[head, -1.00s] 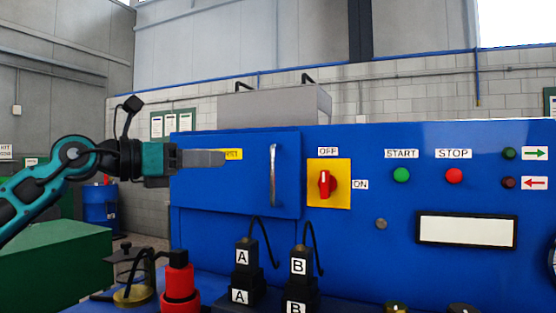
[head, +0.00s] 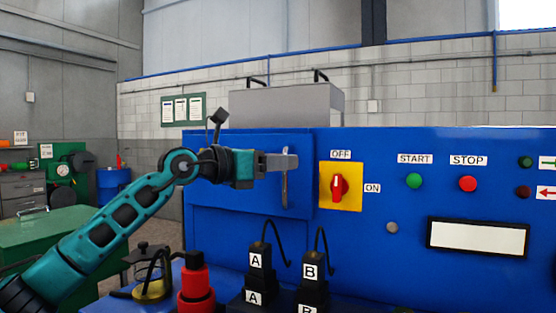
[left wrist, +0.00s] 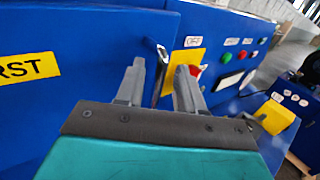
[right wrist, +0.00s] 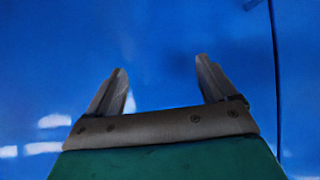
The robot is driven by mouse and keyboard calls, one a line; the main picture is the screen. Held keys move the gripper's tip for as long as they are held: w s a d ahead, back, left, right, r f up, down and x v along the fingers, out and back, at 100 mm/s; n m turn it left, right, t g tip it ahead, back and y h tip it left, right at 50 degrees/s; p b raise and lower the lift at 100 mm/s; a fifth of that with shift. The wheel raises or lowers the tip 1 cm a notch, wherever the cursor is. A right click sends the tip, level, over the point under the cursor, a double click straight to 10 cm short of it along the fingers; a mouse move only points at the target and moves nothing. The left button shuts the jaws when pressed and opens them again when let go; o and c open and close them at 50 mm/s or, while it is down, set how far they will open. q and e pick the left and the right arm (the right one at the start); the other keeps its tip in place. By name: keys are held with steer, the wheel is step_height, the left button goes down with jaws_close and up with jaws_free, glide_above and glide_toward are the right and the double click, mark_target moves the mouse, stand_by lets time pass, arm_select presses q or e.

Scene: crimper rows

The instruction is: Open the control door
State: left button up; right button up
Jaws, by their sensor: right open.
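The blue control door (head: 230,195) is at the left of the blue machine's front in the head view. It appears closed. Its upright silver handle (head: 285,188) is near the door's right edge. My left gripper (head: 290,161) is at the handle's upper part and partly covers it. In the left wrist view the left fingers (left wrist: 160,80) are apart, with the handle (left wrist: 160,54) showing between them. I cannot tell if they touch it. My right gripper (right wrist: 154,80) is open and empty, facing a plain blue surface, and is outside the head view.
Right of the door are a red rotary switch (head: 339,187) on a yellow plate, a green START button (head: 414,181) and a red STOP button (head: 467,184). Below stand black plugs marked A (head: 257,262) and B (head: 312,270), and a red-and-black cylinder (head: 196,285).

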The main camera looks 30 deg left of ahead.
arm_select(q)
steer(key=shift+c, duration=0.3)
jaws_close()
stand_by(0.3)
